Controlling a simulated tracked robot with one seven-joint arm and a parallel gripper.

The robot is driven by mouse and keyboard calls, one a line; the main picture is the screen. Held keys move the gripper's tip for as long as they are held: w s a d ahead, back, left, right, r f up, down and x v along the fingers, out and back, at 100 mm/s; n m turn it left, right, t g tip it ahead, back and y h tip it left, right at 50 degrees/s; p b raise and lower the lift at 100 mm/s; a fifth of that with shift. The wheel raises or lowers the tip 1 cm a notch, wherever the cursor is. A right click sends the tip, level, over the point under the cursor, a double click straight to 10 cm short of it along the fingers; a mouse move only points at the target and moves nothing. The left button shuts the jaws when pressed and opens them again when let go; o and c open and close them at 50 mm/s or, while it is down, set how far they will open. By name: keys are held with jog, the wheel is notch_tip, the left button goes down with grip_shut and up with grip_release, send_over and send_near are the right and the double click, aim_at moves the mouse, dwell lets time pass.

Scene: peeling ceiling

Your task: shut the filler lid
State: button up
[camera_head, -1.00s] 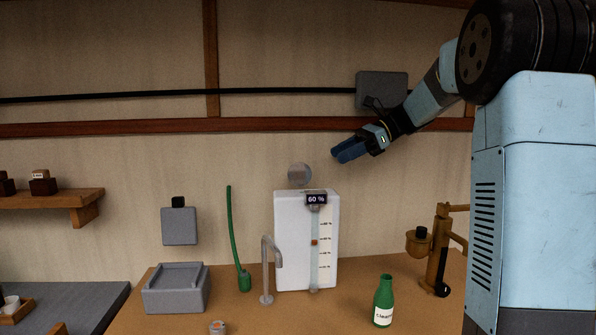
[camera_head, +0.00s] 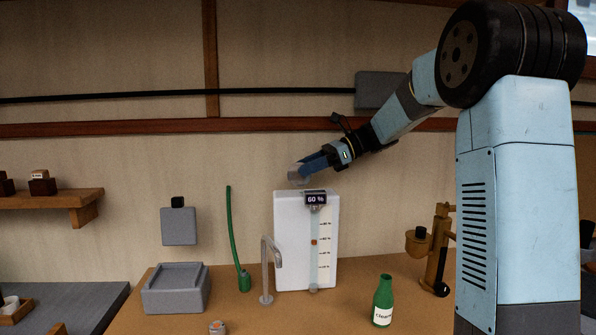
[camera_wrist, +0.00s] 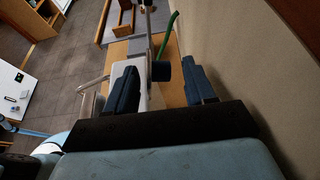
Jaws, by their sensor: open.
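The filler lid (camera_head: 295,174) is a round grey disc that stands raised above the top of the white tank (camera_head: 291,240). My gripper (camera_head: 310,165) is at the lid in the head view, its blue fingers overlapping the disc's upper right. I cannot tell whether they touch it. In the wrist view my gripper (camera_wrist: 160,66) is open, its two dark blue fingers spread wide. A small dark piece (camera_wrist: 162,71) shows between them, perhaps the lid. The tank (camera_wrist: 143,72) is below, partly hidden by the left finger.
A faucet (camera_head: 266,270) and green hose (camera_head: 236,235) stand left of the tank. A green bottle (camera_head: 383,300) and a brown stand (camera_head: 438,255) are to its right. A grey basin (camera_head: 176,288) sits at the counter's left. The wall is close behind.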

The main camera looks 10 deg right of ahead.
jog(key=shift+x, duration=1.5)
jog(key=shift+c, duration=0.5)
jog(key=shift+d+r, duration=0.1)
jog(key=shift+r, duration=0.05)
jog(key=c, duration=0.8)
